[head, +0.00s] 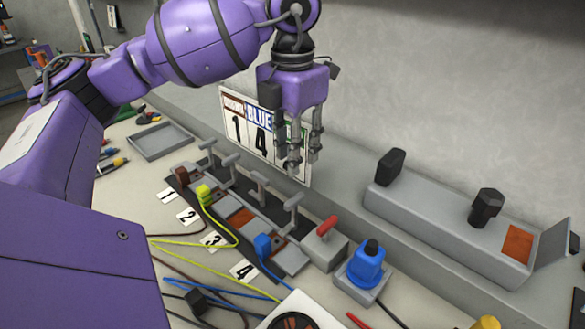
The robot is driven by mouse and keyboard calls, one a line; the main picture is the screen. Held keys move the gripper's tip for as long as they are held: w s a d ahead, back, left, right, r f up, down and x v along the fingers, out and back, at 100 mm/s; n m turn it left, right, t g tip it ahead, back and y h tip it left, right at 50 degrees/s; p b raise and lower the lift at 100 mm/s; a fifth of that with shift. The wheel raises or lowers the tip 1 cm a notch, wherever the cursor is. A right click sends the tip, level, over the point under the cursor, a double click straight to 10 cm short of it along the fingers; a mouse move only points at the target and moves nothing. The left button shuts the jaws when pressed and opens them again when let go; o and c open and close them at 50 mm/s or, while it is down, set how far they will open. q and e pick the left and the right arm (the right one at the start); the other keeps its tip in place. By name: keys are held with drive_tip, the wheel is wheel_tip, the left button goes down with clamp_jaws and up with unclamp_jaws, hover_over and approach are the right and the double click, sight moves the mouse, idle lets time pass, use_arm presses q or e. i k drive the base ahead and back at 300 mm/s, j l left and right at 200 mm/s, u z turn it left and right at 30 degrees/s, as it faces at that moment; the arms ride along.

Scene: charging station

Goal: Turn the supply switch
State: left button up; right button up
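A red-handled switch (327,226) sits on a small grey box (323,248) at the right end of the lever row. It looks like the supply switch, but no label on it is readable. Its handle slants up to the right. My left gripper (298,163) points down, above and behind the lever row, up and left of the red handle and apart from it. Its fingers hang apart with nothing visible between them. My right gripper is not in view.
Several grey levers (260,183) stand behind number cards (213,239). A blue plug (366,265) is right of the red switch. A sign (236,128) stands behind the gripper. A long grey box (440,229) carries black knobs (486,207). Yellow and blue cables cross the front.

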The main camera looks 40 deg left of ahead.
sight(323, 232)
drive_tip(key=k, duration=1.5)
